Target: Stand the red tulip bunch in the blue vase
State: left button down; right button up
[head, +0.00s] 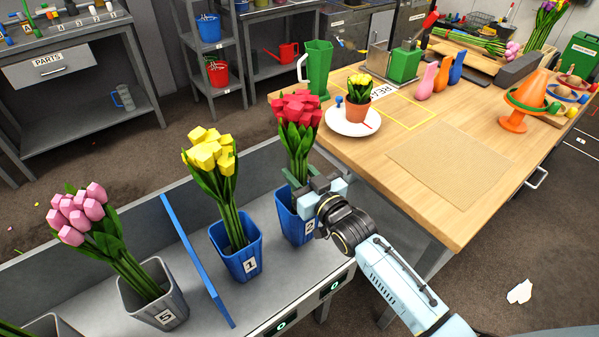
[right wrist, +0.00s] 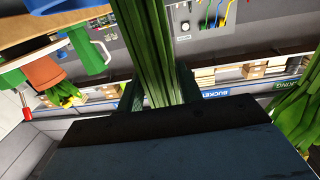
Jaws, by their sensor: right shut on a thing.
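The red tulip bunch (head: 298,121) stands nearly upright above the blue bucket (head: 293,226) marked 2. My right gripper (head: 314,188) is shut on its green stems at the level of the bucket's rim. The stems also show between the fingers in the right wrist view (right wrist: 155,55). Their lower ends are hidden in the head view by the gripper and the bucket. A small blue vase (head: 457,69) stands on the wooden table, to the right of an orange vase (head: 442,76) and a pink vase (head: 426,82). My left gripper is not in view.
Yellow tulips (head: 212,150) stand in blue bucket 1 (head: 238,258), and pink tulips (head: 78,213) in grey bucket 5 (head: 153,303). A blue divider (head: 197,260) stands between them. On the wooden table (head: 500,210) are a potted plant (head: 359,113), a green pitcher (head: 318,68) and an orange cone (head: 525,100).

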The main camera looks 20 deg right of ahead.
pick_arm(q)
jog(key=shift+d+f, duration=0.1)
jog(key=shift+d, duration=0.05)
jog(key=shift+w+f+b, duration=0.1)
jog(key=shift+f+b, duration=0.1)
jog(key=shift+b, duration=0.1)
pick_arm(e)
jog(key=shift+f, duration=0.45)
jog(key=o, duration=1.9)
jog(key=shift+f, duration=0.15)
jog(key=shift+s, duration=0.15)
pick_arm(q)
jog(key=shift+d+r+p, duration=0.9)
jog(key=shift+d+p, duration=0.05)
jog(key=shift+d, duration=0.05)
pick_arm(e)
jog(key=v, duration=1.3)
